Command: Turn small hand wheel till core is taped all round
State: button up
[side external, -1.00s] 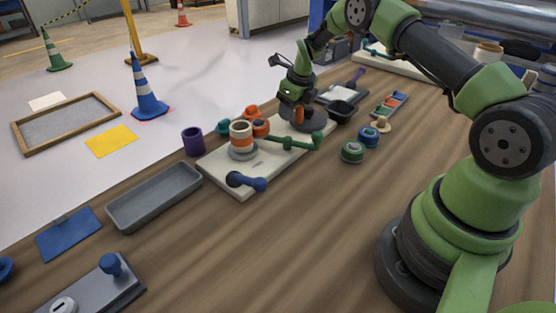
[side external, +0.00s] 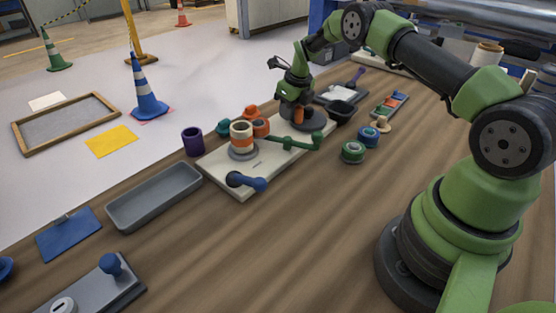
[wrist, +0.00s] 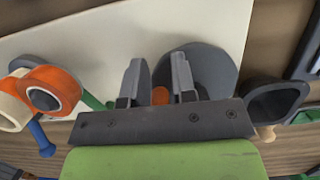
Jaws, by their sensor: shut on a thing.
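The core (side external: 241,132) is a cream upright cylinder with orange on its side. It stands on a grey round base on the pale board (side external: 240,188). An orange tape roll (side external: 260,128) stands just behind it; the roll also shows at the left of the wrist view (wrist: 68,84). The small hand wheel is a dark grey disc (wrist: 215,68) in the wrist view, with an orange knob (wrist: 160,96). My gripper (wrist: 160,88) is over the wheel, its two fingers shut around the knob. In the side view my gripper (side external: 297,112) hides part of the wheel. The core's far side is hidden.
A black cup (side external: 342,112) stands right of my gripper. Green and blue rolls (side external: 353,152) sit on the table. A grey tray (side external: 153,197) lies left. The front table is clear.

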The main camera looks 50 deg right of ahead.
jog(key=shift+s+a+f, duration=0.1)
jog(key=shift+s+f, duration=0.2)
jog(key=shift+f, duration=0.45)
jog(key=shift+c, duration=0.4)
jog(key=shift+w+d+r, duration=0.2)
jog(key=shift+w+r, duration=0.1)
jog(key=shift+w, duration=0.1)
grip_shut()
jog(key=shift+w+d+r, duration=0.1)
jog(key=shift+w+r, duration=0.4)
jog(key=shift+r, duration=0.1)
jog(key=shift+w+d+r, duration=0.1)
jog(key=shift+w+r, duration=0.2)
jog(key=o, duration=1.6)
grip_release()
